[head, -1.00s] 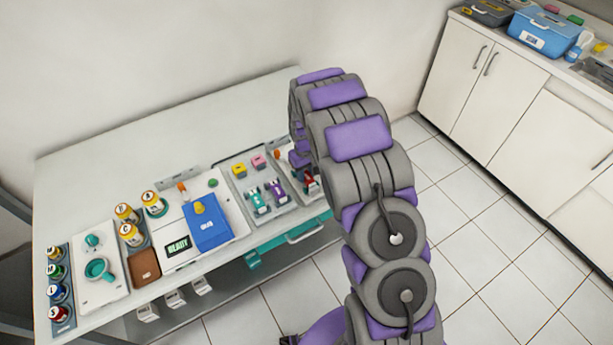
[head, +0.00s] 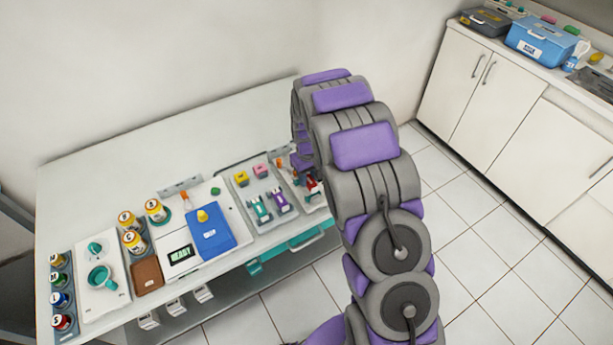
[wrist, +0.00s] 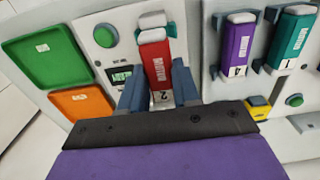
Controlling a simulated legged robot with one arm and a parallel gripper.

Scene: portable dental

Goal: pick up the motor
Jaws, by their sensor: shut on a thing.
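In the wrist view, a red motor (wrist: 157,64) with a pale top end and a label marked 2 stands between the blue-grey fingers of my gripper (wrist: 160,92). My gripper is shut on it, and its lower end meets the fingers. A purple motor (wrist: 237,48) and a teal motor (wrist: 289,42) sit in holders to the right. In the head view, the red motor (head: 311,186) shows beside my arm; the arm hides most of my gripper. I cannot tell whether the red motor is clear of its station.
Green (wrist: 45,50) and orange (wrist: 82,103) trays lie left of the gripper in the wrist view. A display and green button (wrist: 104,36) are close by.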

